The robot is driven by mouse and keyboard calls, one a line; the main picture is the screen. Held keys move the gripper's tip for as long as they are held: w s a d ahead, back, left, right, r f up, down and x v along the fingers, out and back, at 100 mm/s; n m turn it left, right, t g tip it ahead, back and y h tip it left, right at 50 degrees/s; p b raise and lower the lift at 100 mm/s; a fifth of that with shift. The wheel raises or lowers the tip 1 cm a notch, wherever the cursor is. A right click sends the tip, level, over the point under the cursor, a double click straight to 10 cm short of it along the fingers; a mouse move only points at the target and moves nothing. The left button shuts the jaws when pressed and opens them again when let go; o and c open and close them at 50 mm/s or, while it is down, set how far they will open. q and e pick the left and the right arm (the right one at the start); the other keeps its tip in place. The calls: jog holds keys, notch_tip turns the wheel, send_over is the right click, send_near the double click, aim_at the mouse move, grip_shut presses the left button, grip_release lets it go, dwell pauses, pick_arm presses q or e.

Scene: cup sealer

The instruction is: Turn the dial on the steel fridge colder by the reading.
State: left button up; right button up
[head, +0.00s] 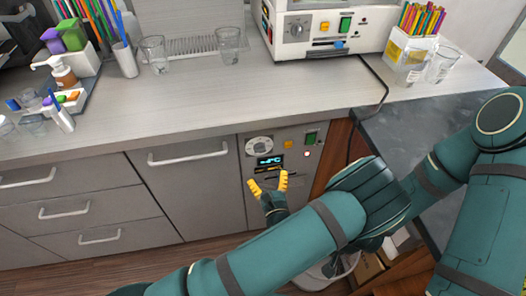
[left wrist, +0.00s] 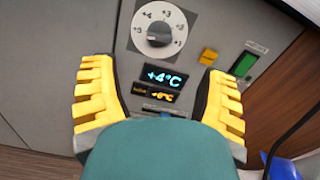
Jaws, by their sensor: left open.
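The steel fridge front (head: 293,188) is a grey panel below the counter. Its round white dial (head: 259,146) has a dark knob and printed numbers; it shows large in the left wrist view (left wrist: 158,28). Below it a display (left wrist: 163,76) reads +4°C in cyan. A smaller amber line (left wrist: 160,96) under that is too small to read surely. My left gripper (head: 269,183) is open and empty, its yellow fingers below the dial and on either side of the display in the wrist view. It is not on the knob. My right gripper is not visible.
A yellow button (left wrist: 209,57) and a green switch (left wrist: 243,64) sit right of the dial. The steel counter (head: 200,105) overhangs the fridge and holds glasses and a white machine (head: 325,35). Drawers (head: 180,180) stand left; a dark cable (head: 380,90) hangs at the right.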

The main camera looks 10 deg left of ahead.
aim_at(261, 151)
pick_arm(q)
jog(key=b+x, duration=0.1)
jog(key=x, duration=0.9)
jog(key=shift+w+a, duration=0.2)
jog(key=shift+w, duration=0.15)
jog(key=c, duration=1.2)
